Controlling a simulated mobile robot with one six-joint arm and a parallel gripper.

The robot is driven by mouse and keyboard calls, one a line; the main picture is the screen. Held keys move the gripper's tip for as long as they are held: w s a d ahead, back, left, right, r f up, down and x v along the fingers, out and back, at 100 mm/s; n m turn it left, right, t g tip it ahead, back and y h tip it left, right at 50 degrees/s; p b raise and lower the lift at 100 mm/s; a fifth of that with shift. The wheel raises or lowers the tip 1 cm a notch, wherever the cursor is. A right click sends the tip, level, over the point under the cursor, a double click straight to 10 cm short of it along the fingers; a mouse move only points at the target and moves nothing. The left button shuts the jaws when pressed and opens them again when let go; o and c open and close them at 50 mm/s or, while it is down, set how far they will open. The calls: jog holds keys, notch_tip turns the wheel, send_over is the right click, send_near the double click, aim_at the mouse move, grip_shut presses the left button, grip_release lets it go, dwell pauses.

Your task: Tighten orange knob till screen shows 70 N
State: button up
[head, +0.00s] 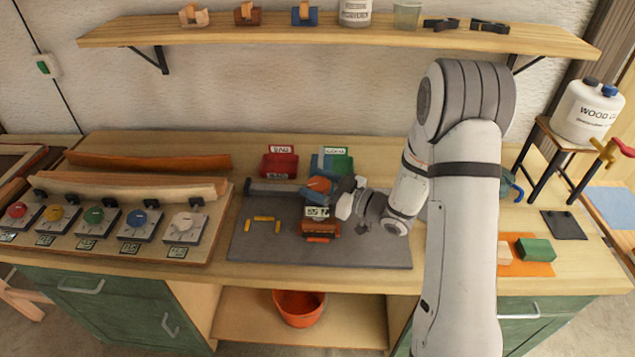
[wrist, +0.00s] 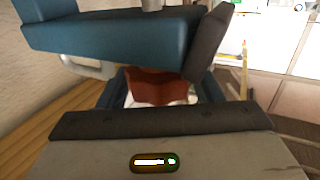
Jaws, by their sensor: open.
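The orange knob (head: 319,184) sits on a small device near the back of the grey mat (head: 380,249). Just below it is a small pale screen (head: 317,211) with dark digits, too small to read surely. A brown-orange block (head: 321,229) lies below the screen. My gripper (head: 339,197) is open, close to the right of the knob and screen; I cannot tell whether it touches the knob. In the wrist view a blue part (wrist: 120,35) and a red-brown piece (wrist: 157,87) fill the middle; the knob and screen cannot be made out there.
On the left, a board carries several boxes with coloured knobs (head: 94,215) below bent laths (head: 130,187). Red (head: 279,164) and green (head: 343,160) bins stand behind the mat. The mat's front left is clear.

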jog(key=shift+c, duration=0.4)
jog(key=c, duration=0.6)
jog(key=shift+f+m+t+h+b, duration=0.2)
jog(key=shift+m+t+h+b, duration=0.3)
jog(key=shift+b, duration=0.55)
jog(key=shift+a+m+t+h+b, duration=0.1)
jog(key=shift+m+t+h+b, duration=0.5)
jog(key=shift+t+b, duration=0.55)
jog(key=shift+r+m+t+h+b, duration=0.25)
jog(key=shift+m+t+h+b, duration=0.4)
jog(key=shift+m+h+b, duration=0.25)
jog(key=o, duration=0.7)
